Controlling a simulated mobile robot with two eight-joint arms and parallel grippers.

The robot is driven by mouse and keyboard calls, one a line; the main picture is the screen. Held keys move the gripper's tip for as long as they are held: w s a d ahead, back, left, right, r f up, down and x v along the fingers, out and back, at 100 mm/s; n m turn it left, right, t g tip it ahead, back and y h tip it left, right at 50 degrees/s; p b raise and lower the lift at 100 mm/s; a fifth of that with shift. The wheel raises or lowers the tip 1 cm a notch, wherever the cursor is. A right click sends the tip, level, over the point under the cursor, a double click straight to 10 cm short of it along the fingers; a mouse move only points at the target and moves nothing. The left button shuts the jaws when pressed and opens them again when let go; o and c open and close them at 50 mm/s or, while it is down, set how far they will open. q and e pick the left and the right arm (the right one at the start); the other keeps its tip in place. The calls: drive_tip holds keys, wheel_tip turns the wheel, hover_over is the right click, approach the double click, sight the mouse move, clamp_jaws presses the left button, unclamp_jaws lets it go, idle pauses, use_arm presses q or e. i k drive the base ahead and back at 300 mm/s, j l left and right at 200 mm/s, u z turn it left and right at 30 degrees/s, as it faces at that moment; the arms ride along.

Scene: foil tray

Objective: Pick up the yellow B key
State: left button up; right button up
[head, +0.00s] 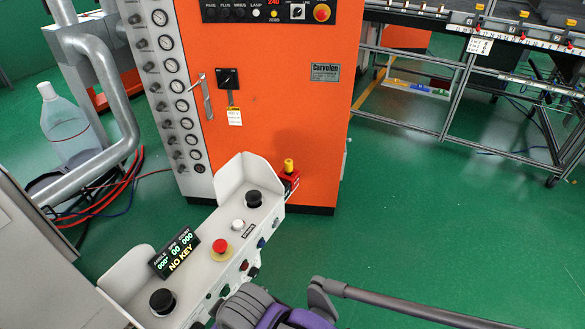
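A small yellow cylindrical piece (289,165) stands upright on a red block (290,182) with small white lettering. It sits at the far right end of the pale grey control panel. It may be the yellow B key; no letter B can be read on it. Neither of my grippers can be made out. Grey and purple arm parts of mine show at the bottom edge, in front of the panel's near side and well below the yellow piece.
The control panel (202,266) carries two black joysticks, a red mushroom button (220,246) and a white button. An orange machine cabinet (270,95) stands right behind it. A plastic bottle (66,125) and hoses are at left. Green floor (410,215) is open at right, before a metal rack.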

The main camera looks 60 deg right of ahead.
sight(288, 163)
drive_tip(key=z, duration=2)
drive_tip(key=u, duration=0.4)
drive_tip(key=i+l+u, duration=0.15)
drive_tip(key=u, duration=0.25)
drive_tip(key=i+l+u, duration=0.1)
drive_tip(key=l+u, duration=0.25)
drive_tip(key=i+l+u, duration=0.1)
drive_tip(key=u, duration=0.3)
drive_tip(key=i+l+u, duration=0.1)
drive_tip(key=l+u, duration=0.25)
drive_tip(key=l, duration=0.55)
drive_tip(key=l+u, duration=0.1)
drive_tip(key=l, duration=1.4)
drive_tip(key=i, duration=0.05)
